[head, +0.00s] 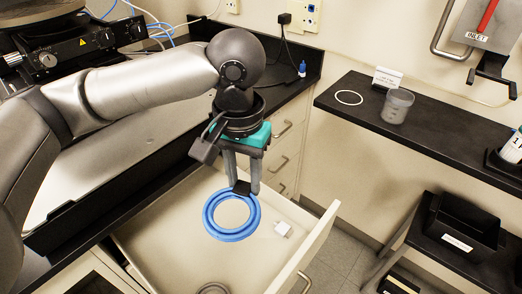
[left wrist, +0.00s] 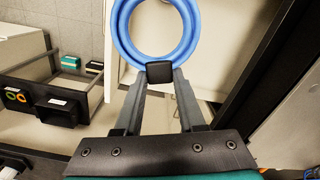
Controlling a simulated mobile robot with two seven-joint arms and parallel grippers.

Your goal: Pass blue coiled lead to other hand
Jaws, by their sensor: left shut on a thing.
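The blue coiled lead (head: 209,224) is a thick blue ring in the head view, hanging over an open drawer. My left gripper (head: 243,188) points down above the drawer and is shut on the lead at a black block on the ring's edge. In the left wrist view the lead (left wrist: 117,30) shows beyond the fingers, with the black block (left wrist: 160,72) between the fingertips of the left gripper (left wrist: 160,80). The top of the ring is cut off there. My right gripper is not in either view.
The open drawer (head: 318,240) holds a small white item (head: 283,229) and a round grey thing at its front. A black bin (head: 462,228) stands lower right.

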